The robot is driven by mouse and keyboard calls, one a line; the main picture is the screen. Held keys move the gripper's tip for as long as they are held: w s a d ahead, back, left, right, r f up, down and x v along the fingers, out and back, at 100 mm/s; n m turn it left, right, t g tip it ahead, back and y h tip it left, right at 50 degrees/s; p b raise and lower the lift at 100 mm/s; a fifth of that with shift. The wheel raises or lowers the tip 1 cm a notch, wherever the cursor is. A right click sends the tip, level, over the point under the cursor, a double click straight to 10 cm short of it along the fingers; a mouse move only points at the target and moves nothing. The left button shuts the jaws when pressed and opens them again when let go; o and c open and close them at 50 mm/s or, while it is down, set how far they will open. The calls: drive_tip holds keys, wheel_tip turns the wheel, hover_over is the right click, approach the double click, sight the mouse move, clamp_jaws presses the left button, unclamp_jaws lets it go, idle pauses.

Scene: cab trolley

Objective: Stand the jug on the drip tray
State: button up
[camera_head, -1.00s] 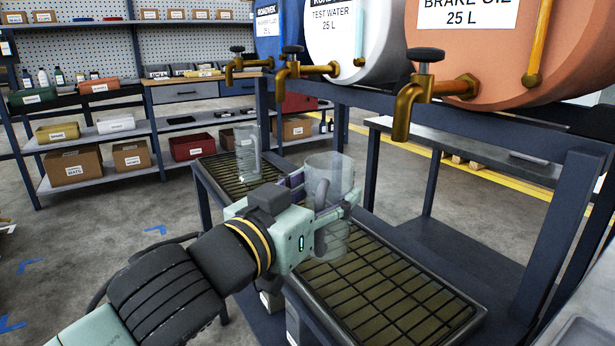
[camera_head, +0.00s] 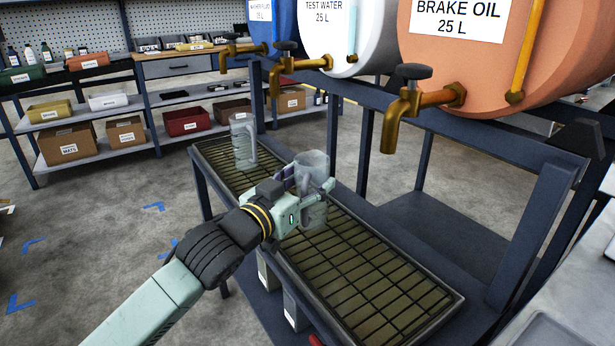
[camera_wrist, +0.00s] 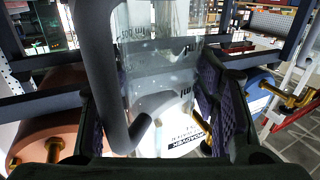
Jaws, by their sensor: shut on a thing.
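A clear jug (camera_head: 313,170) is held upright in my gripper (camera_head: 308,192), over the middle of the drip tray (camera_head: 400,262). My gripper is shut on the jug from the left. In the wrist view the jug (camera_wrist: 150,75) stands between the dark finger pads, with its grey handle toward the camera. The drip tray is long and dark with a wire grid. I cannot tell whether the jug's base touches the grid, as my gripper hides part of it. A second clear jug (camera_head: 243,142) stands at the tray's far end.
Brass taps hang above the tray: one on the orange brake oil drum (camera_head: 480,60), one on the white test water drum (camera_head: 335,35), one on the blue drum (camera_head: 263,30). The trolley's dark frame post (camera_head: 535,225) rises at right. The near part of the tray is clear.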

drive_tip(key=shift+f+b, duration=0.25)
drive_tip(key=shift+b, duration=0.3)
drive_tip(key=o, duration=1.2)
drive_tip(key=shift+r+p, duration=0.45)
drive_tip(key=shift+p, duration=0.25)
drive_tip(key=b+v, duration=1.2)
drive_tip(key=shift+f, duration=0.3)
drive_tip(key=shift+r, duration=0.1)
